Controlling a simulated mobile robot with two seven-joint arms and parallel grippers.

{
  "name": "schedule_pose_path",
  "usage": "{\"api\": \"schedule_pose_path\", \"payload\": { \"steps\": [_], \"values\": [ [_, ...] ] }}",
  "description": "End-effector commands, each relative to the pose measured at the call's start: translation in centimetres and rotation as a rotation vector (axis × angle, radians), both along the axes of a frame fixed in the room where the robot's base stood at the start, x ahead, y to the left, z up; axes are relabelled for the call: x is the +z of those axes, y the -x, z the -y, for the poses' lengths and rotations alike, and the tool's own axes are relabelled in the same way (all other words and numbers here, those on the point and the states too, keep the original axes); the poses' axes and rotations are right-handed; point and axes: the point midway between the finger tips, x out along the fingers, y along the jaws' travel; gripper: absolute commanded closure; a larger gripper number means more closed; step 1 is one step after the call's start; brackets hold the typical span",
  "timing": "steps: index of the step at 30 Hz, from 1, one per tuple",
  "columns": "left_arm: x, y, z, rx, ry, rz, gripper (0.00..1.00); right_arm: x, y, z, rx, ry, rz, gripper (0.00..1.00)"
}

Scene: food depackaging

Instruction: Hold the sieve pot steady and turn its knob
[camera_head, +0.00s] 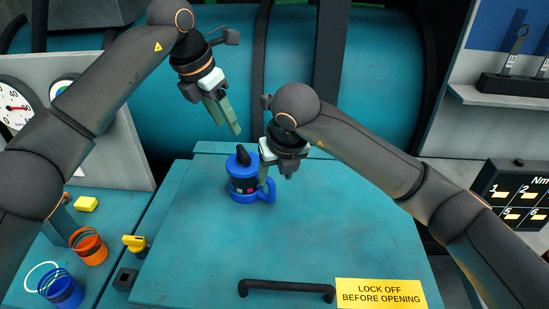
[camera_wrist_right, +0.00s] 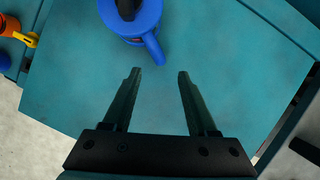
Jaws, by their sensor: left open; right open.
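The sieve pot (camera_head: 243,187) is blue with a dark band and stands upright on the teal cabinet top. Its black knob (camera_head: 242,155) sits on its lid, and a blue handle (camera_head: 268,189) sticks out at its right side. My left gripper (camera_head: 230,128) is open and empty, raised above and behind the pot. My right gripper (camera_head: 276,176) is open, close to the pot's right side in the head view. In the right wrist view the open fingers (camera_wrist_right: 156,76) point toward the pot (camera_wrist_right: 133,20), with bare surface between them; the pot's top is cut off there.
A black bar handle (camera_head: 287,290) and a yellow sign (camera_head: 380,293) are at the front of the teal top (camera_head: 330,235). Orange (camera_head: 88,246) and blue (camera_head: 62,288) coiled items and a yellow-handled part (camera_head: 135,243) lie left. The right of the top is clear.

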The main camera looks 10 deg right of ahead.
Motion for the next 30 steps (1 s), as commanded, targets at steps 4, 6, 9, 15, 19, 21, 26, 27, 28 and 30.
{"api": "schedule_pose_path", "payload": {
  "steps": [4, 6, 9, 15, 19, 21, 26, 27, 28, 30],
  "values": [
    [0.0, 0.0, 0.0, 0.000, 0.002, -0.001, 0.50, -2.7, -1.0, -0.2, -0.001, 0.000, -0.004, 0.42],
    [0.0, 0.0, 0.0, 0.001, 0.002, -0.001, 0.50, -3.7, -1.4, -0.3, -0.001, 0.000, -0.003, 0.42],
    [0.0, 0.0, 0.0, 0.001, 0.002, -0.001, 0.50, -4.8, -1.9, -0.5, 0.000, -0.001, -0.002, 0.42],
    [0.0, 0.0, 0.0, 0.001, 0.003, -0.001, 0.50, -5.9, -2.4, -0.5, 0.000, 0.000, 0.001, 0.42],
    [0.0, 0.0, 0.0, 0.001, 0.003, -0.001, 0.50, -6.0, -2.4, -0.5, 0.000, 0.000, 0.001, 0.42],
    [0.0, 0.0, 0.0, 0.001, 0.003, -0.001, 0.50, -6.0, -2.4, -0.5, 0.000, 0.000, 0.001, 0.42],
    [0.0, 0.0, 0.0, 0.001, 0.003, -0.001, 0.50, -6.0, -2.4, -0.5, 0.000, 0.000, 0.001, 0.51],
    [0.0, 0.0, 0.0, 0.001, 0.003, -0.001, 0.50, -6.0, -2.4, -0.5, 0.000, 0.000, 0.001, 0.55],
    [0.0, 0.0, 0.0, 0.001, 0.003, -0.001, 0.50, -6.0, -2.4, -0.5, 0.000, 0.000, 0.001, 0.58],
    [0.0, 0.0, 0.0, 0.001, 0.003, -0.001, 0.50, -6.0, -2.4, -0.5, 0.000, 0.000, 0.001, 0.66]
  ]
}}
